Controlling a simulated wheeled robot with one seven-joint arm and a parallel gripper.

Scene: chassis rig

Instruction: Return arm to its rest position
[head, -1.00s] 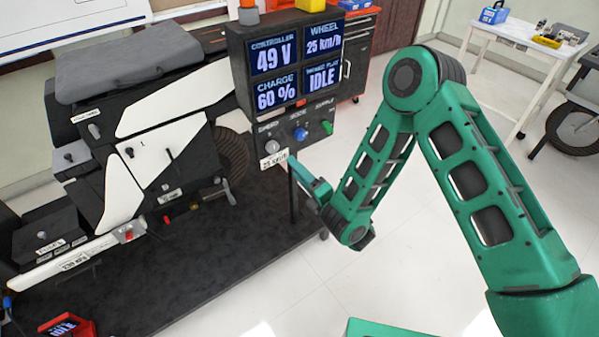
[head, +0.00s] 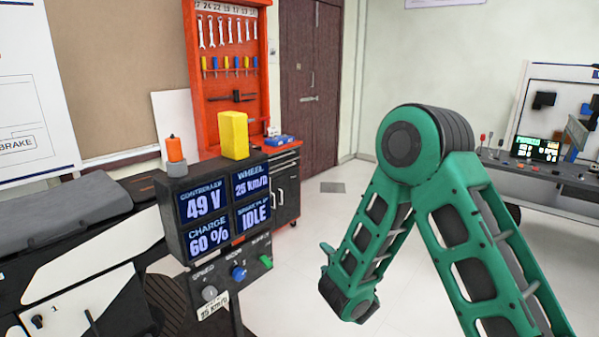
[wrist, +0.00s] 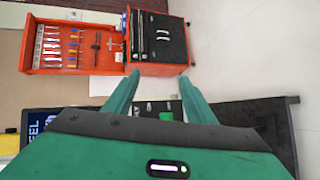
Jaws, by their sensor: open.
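My gripper (wrist: 158,78) is open in the wrist view, with its two green fingers spread and nothing between them. In the head view my green arm is bent in a tall fold on the right, and the gripper end is mostly hidden behind the wrist link. It is to the right of the control box (head: 174,213) and apart from it. The box's screen reads 49 V, 25 km/h, 60 % and IDLE. Below it are a grey speed knob (head: 209,293), a blue mode knob (head: 238,272) and a green supply switch (head: 266,261).
An orange beacon (head: 174,149) and a yellow block (head: 233,135) stand on the box. The motorbike (head: 75,270) is at left. A red tool cabinet (head: 284,165) stands behind, and a workbench (head: 560,180) at far right. The floor between is clear.

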